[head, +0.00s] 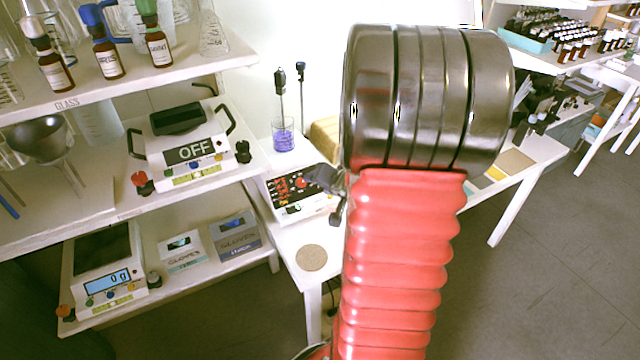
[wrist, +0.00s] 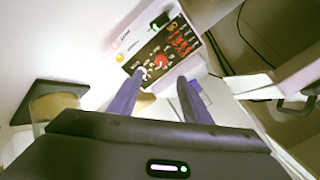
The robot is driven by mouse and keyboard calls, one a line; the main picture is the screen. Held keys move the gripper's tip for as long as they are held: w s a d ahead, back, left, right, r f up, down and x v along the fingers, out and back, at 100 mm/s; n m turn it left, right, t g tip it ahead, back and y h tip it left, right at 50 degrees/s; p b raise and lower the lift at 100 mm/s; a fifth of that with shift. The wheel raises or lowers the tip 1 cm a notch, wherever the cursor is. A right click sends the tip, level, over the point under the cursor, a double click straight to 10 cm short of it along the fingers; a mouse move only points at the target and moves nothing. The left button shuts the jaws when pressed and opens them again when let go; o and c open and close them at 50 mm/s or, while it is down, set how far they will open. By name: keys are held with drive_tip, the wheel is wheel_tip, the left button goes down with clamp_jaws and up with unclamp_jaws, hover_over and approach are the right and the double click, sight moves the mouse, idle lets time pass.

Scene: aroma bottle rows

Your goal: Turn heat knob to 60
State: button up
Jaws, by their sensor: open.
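The white stirrer-hotplate unit (head: 295,208) stands on the white bench, with a black front panel that carries red digits and a red knob (head: 301,184). The wrist view shows the same panel (wrist: 178,38) tilted, with the red knob (wrist: 162,62) and a pale knob (wrist: 146,73) near the fingertips. The digits and dial marks are too small to read. My gripper (head: 335,190) is at the panel's right side in the head view, partly hidden by my arm. In the wrist view my gripper (wrist: 160,78) has its two fingers apart, reaching toward the knobs.
A beaker with purple liquid (head: 283,138) stands behind the unit. A round cork mat (head: 311,257) lies in front. At left, shelves hold amber bottles (head: 107,58), a device reading OFF (head: 185,150), a scale (head: 108,283) and glove boxes (head: 236,238).

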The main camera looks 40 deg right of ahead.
sight(302, 183)
drive_tip(key=s+d+f+n+t, duration=0.1)
drive_tip(key=s+d+f+n, duration=0.4)
drive_tip(key=f, duration=0.3)
drive_tip(key=shift+w+a+r+n+t+y, duration=0.35)
drive_tip(key=shift+a+r+n+t, duration=0.25)
drive_tip(key=shift+n, duration=1.4)
drive_tip(key=shift+w+a+r+n+t+y, duration=0.35)
drive_tip(key=shift+r+n, duration=0.35)
drive_tip(key=shift+n, duration=1.3)
drive_tip(key=shift+w+a+r+n+t+y, duration=0.2)
drive_tip(key=shift+w+a+r+n+t, duration=0.3)
drive_tip(key=shift+n, duration=1.5)
drive_tip(key=shift+r, duration=0.1)
drive_tip(key=x, duration=1.3)
drive_tip(key=shift+w, duration=0.2)
